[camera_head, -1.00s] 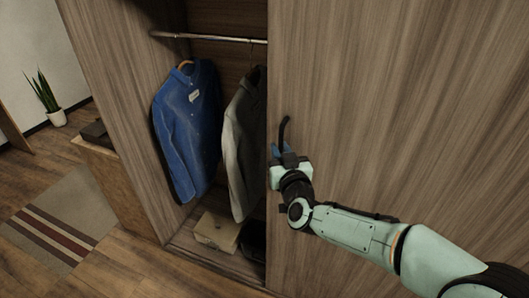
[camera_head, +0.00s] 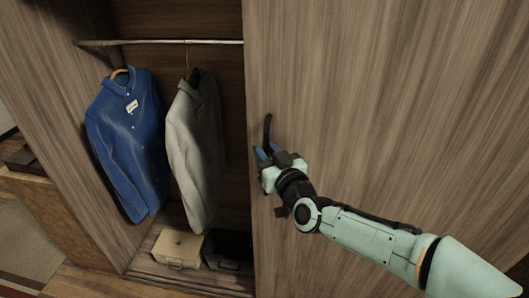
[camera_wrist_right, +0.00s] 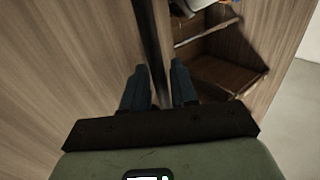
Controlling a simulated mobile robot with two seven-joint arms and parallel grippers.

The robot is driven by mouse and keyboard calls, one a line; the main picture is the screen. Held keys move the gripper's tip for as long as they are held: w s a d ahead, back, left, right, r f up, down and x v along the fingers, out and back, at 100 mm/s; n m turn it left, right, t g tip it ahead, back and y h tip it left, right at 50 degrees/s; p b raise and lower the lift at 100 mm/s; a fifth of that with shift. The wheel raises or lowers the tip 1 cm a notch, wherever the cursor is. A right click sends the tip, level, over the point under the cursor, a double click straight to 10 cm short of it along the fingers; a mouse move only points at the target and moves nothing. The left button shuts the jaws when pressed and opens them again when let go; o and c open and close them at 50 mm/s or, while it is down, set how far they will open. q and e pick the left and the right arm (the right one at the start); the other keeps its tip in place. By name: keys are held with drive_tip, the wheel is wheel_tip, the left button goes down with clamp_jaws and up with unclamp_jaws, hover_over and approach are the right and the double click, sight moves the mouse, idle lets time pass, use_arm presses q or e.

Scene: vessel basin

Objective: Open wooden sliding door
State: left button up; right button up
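The wooden sliding door (camera_head: 390,110) fills the right side of the head view. Its left edge stands beside the wardrobe's open part. A dark upright handle (camera_head: 267,128) is on the door near that edge. My right gripper (camera_head: 268,151) is at the handle's lower part. In the right wrist view, the dark handle (camera_wrist_right: 149,40) runs between the two blue fingers of my right gripper (camera_wrist_right: 160,80), which stand apart with small gaps beside it. The handle's lower end is hidden. My left gripper is not in view.
In the wardrobe, a blue shirt (camera_head: 130,140) and a grey shirt (camera_head: 195,145) hang from a metal rail (camera_head: 150,42). A beige box (camera_head: 177,249) and a black box (camera_head: 228,251) sit on its floor. A wooden cabinet (camera_head: 45,220) stands at the left.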

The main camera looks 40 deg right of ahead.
drive_tip(key=shift+s, duration=0.1)
drive_tip(key=v, duration=1.3)
drive_tip(key=shift+p, duration=0.3)
drive_tip(key=shift+a, duration=0.1)
